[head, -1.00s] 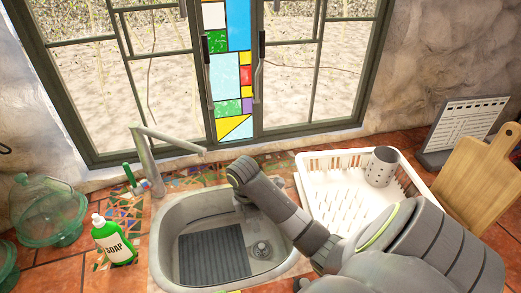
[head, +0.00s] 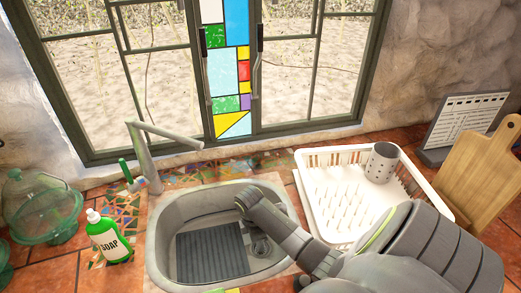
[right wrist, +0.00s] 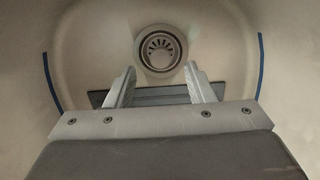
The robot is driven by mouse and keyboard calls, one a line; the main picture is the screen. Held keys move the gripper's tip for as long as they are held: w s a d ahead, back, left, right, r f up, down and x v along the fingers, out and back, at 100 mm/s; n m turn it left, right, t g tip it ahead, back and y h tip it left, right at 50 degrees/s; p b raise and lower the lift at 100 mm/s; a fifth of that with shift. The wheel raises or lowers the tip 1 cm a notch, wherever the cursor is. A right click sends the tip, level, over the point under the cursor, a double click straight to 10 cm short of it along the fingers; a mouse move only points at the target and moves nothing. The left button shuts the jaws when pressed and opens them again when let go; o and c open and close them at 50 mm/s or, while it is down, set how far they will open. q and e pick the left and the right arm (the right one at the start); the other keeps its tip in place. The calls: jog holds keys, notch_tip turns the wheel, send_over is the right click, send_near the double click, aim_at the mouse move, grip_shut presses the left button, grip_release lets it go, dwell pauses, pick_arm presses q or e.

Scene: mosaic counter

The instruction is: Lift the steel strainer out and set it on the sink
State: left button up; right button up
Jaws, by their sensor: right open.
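The steel strainer (right wrist: 161,50) sits in the drain at the bottom of the sink, a round slotted metal piece. In the head view the strainer (head: 261,248) is partly covered by my right arm. The steel sink (head: 170,222) is set into the counter. My right gripper (right wrist: 159,82) is open and empty, its two fingers apart below the strainer in the right wrist view. The fingers point toward the drain and do not appear to touch the strainer. In the head view my right wrist is over the sink's right side. My left gripper is not in view.
A ribbed dark mat (head: 212,252) lies in the sink. The faucet (head: 148,160) stands behind it, the soap bottle (head: 108,238) to the left. A white dish rack (head: 330,205) with a grey cup (head: 382,162) is at right, near a wooden board (head: 480,180).

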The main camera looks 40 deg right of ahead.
jog(key=shift+s+d+f, duration=0.1)
jog(key=shift+d+f, duration=0.05)
jog(key=shift+f, duration=0.9)
jog(key=shift+s+d+f, duration=0.1)
jog(key=shift+f, duration=0.95)
jog(key=shift+c, duration=0.3)
grip_shut()
